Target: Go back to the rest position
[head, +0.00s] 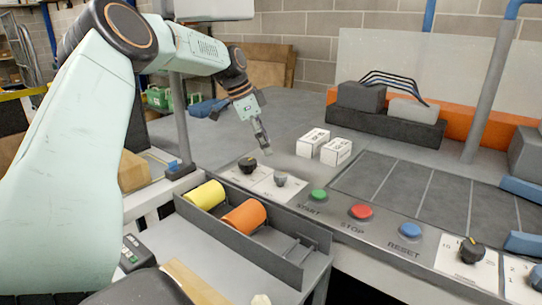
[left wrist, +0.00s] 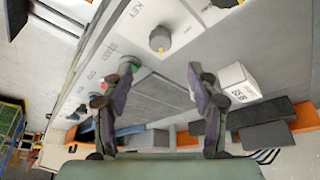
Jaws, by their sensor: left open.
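My left gripper (head: 262,146) hangs above the back left of the grey control panel, behind the black knob (head: 247,165) and the grey key knob (head: 280,179). Its two fingers are spread with nothing between them, as the left wrist view (left wrist: 160,75) also shows. The grey key knob (left wrist: 160,39) shows beyond the fingertips in that view, apart from them. The green START button (head: 319,195), red STOP button (head: 361,212) and blue RESET button (head: 410,230) lie along the panel to the right. My right gripper is not in view.
Two white boxes (head: 313,142) (head: 337,151) stand right of the gripper. A dark tray (head: 294,268) at the front holds a yellow cylinder (head: 205,195) and an orange cylinder (head: 244,216). A grey post (head: 179,120) rises behind my left arm.

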